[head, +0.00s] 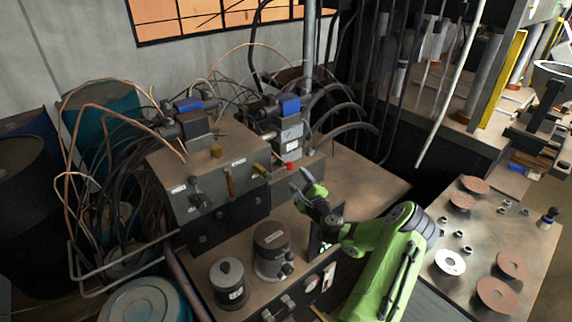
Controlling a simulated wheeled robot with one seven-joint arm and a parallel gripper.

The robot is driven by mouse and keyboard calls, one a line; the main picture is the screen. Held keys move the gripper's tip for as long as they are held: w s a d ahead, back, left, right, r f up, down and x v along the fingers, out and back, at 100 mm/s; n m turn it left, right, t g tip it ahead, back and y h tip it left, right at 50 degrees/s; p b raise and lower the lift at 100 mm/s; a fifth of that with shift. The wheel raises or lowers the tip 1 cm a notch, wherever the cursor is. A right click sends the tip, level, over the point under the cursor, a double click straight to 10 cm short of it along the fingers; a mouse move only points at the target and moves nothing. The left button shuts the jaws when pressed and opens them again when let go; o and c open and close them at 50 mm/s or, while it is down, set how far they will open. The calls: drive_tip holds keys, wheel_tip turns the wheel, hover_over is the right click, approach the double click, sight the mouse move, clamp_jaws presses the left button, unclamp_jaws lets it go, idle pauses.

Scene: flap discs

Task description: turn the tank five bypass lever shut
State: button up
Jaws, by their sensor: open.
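A grey metal control box (205,165) stands at the centre left. Its front carries a dark lever (196,192), a brass upright lever (229,182) and a brass fitting (261,170), with small white labels too small to read. I cannot tell which one is the tank five bypass lever. A small red knob (289,165) sits to the right of the box. My gripper (299,182) is open and empty, just right of the box and below the red knob, with its fingers pointing up and left. It appears apart from the levers.
Cables and copper tubes crowd the back and left. A side table (480,238) holds several discs and nuts. Bare bench (365,180) lies right of my gripper.

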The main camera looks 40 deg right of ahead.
sight(290, 169)
drive_tip(key=x, duration=0.8)
drive_tip(key=shift+w+d+p, duration=0.15)
drive_tip(key=shift+w+p, duration=0.15)
drive_tip(key=shift+c, duration=0.5)
clamp_jaws()
